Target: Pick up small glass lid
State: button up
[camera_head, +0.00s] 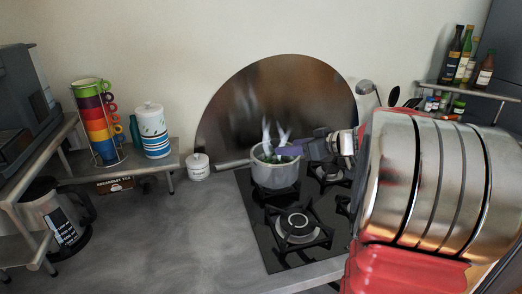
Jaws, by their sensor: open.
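I cannot make out the small glass lid in this view. A small grey pot (275,172) with a long handle to the left stands on the back left of the black gas hob. Something green shows inside it, with white wisps like steam above. My gripper (287,151) reaches in from the right, with its dark purple fingers at the right side of the pot's rim. It is open. The gap between the fingers is too small to see clearly, and I cannot tell whether they touch the pot.
The black hob (262,232) has other burners free. A white jar (198,167) stands left of it. Stacked coloured mugs (96,122) and a striped canister (152,132) stand on a shelf. Bottles (461,58) stand back right. The grey counter (180,235) is clear.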

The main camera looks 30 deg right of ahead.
jog(key=t, duration=0.1)
send_near(280, 143)
jog(key=s+r, duration=0.1)
jog(key=shift+s+a+h, duration=0.15)
jog(key=shift+s+h, duration=0.1)
jog(key=shift+h, duration=0.05)
jog(key=shift+w, duration=0.1)
jog(key=x, duration=0.8)
jog(key=shift+w+f, duration=0.15)
jog(key=shift+w, duration=0.05)
jog(key=shift+x, duration=2.6)
jog(key=shift+s+f, duration=0.1)
grip_shut()
